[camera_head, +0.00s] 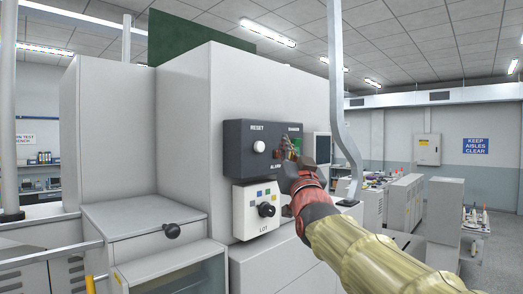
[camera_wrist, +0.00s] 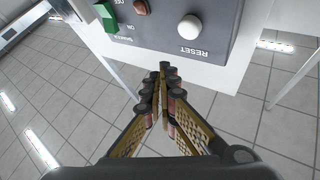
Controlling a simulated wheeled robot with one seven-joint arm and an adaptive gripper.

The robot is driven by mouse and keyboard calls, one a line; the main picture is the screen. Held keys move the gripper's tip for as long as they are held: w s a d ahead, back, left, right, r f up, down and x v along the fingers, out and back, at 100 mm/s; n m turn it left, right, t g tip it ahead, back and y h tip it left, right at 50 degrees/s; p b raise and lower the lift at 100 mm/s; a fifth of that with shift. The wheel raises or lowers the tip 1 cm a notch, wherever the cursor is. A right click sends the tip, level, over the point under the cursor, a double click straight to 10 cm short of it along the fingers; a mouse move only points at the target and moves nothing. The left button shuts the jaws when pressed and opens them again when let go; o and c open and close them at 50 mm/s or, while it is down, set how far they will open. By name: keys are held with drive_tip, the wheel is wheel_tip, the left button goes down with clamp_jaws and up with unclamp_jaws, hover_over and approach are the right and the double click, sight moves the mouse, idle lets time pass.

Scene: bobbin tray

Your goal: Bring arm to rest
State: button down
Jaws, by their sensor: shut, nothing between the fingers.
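My gripper (camera_head: 287,150) is at the front of the dark control panel (camera_head: 235,150) in the head view, over the panel's right part. My arm reaches in from the lower right and hides that part of the panel. In the wrist view the fingers of my gripper (camera_wrist: 162,75) come together at their tips, shut and empty. The tips show just below the edge of the panel (camera_wrist: 160,32) in that picture. Whether they touch it, I cannot tell.
The panel has a white RESET button (camera_wrist: 190,27), a green rocker switch (camera_wrist: 105,15) and a red part (camera_wrist: 141,7). Below it is a white LOT box (camera_head: 255,210) with a black knob. A grey post (camera_head: 338,100) stands right of the panel.

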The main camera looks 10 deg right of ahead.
drive_tip(key=shift+f, duration=0.1)
idle(0.4)
wheel_tip(320, 180, down, 26)
drive_tip(key=n+g+b, duration=0.1)
drive_tip(key=n+g, duration=0.1)
drive_tip(key=g, duration=0.6)
drive_tip(key=s+f+g+b, duration=0.5)
drive_tip(key=s+f+b, duration=0.5)
drive_tip(key=s+f, duration=0.9)
drive_tip(key=s+f+n+g+b, duration=0.1)
drive_tip(key=s+f+g+b, duration=0.4)
drive_tip(key=s+f+b, duration=0.5)
drive_tip(key=s+f, duration=0.5)
drive_tip(key=f, duration=0.4)
drive_tip(key=s+f, duration=0.4)
drive_tip(key=f, duration=0.5)
drive_tip(key=shift+s+a+y, duration=0.35)
drive_tip(key=shift+s+y, duration=0.05)
